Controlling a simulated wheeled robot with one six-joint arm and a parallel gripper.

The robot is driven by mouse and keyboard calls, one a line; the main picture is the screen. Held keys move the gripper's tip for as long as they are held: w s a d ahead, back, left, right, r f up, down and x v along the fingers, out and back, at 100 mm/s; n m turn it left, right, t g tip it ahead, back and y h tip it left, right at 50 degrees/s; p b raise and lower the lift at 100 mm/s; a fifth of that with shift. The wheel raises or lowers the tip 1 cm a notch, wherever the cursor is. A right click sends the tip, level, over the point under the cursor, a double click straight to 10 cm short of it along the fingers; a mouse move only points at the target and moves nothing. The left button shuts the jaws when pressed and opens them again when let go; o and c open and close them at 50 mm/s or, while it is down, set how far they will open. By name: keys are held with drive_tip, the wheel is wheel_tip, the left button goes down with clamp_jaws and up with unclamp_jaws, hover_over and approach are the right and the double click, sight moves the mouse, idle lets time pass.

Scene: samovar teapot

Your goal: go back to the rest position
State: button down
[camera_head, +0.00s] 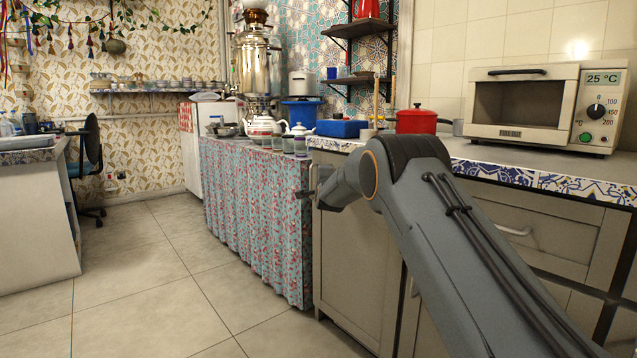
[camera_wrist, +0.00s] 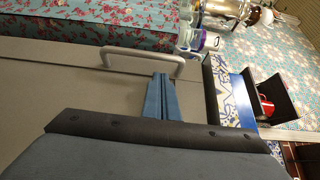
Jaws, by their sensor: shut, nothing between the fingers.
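My gripper (camera_head: 308,192) is at the end of my arm, low in front of the cabinet below the counter edge. In the wrist view its blue-grey fingers (camera_wrist: 160,82) are together with nothing between them. The fingertips appear close to a pale door handle (camera_wrist: 140,56); I cannot tell whether they touch it. In the head view the cabinet door (camera_head: 355,255) looks shut, and my arm covers part of it.
A red pot (camera_head: 417,121) and toaster oven (camera_head: 545,107) are on the tiled counter. The floor (camera_head: 150,265) at left is clear.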

drive_tip(key=s+a+f+n+g+y, duration=0.1)
drive_tip(key=s+a+n+g, duration=0.25)
drive_tip(key=s, duration=0.95)
drive_tip(key=s+a+f+n+g+y+p, duration=0.1)
drive_tip(key=s+a+n+g, duration=0.3)
drive_tip(key=s, duration=0.8)
drive_tip(key=s+a+f+n+g, duration=0.15)
drive_tip(key=s+a+n, duration=0.4)
drive_tip(key=s, duration=0.75)
drive_tip(key=s+d+f+n+g+h, duration=0.1)
drive_tip(key=s+d+f+n+g, duration=0.2)
drive_tip(key=s, duration=1.1)
drive_tip(key=s+d+f+n+g, duration=0.1)
drive_tip(key=s+d+n+g, duration=0.25)
drive_tip(key=s, duration=1.05)
drive_tip(key=s+d+f+n+g+h, duration=0.1)
drive_tip(key=s+d+f+n+g, duration=0.2)
drive_tip(key=s, duration=1.1)
drive_tip(key=d+r+m+h+p, duration=0.1)
drive_tip(key=d+r+m+p, duration=0.1)
drive_tip(key=d+r+p, duration=0.8)
drive_tip(key=d+r+m+p, duration=0.3)
drive_tip(key=d+r+p, duration=0.8)
drive_tip(key=r+p, duration=0.6)
drive_tip(key=p, duration=0.7)
drive_tip(key=shift+w+d+h, duration=0.15)
drive_tip(key=shift+w+h, duration=0.15)
drive_tip(key=shift+h, duration=0.1)
drive_tip(key=shift+m+t, duration=0.25)
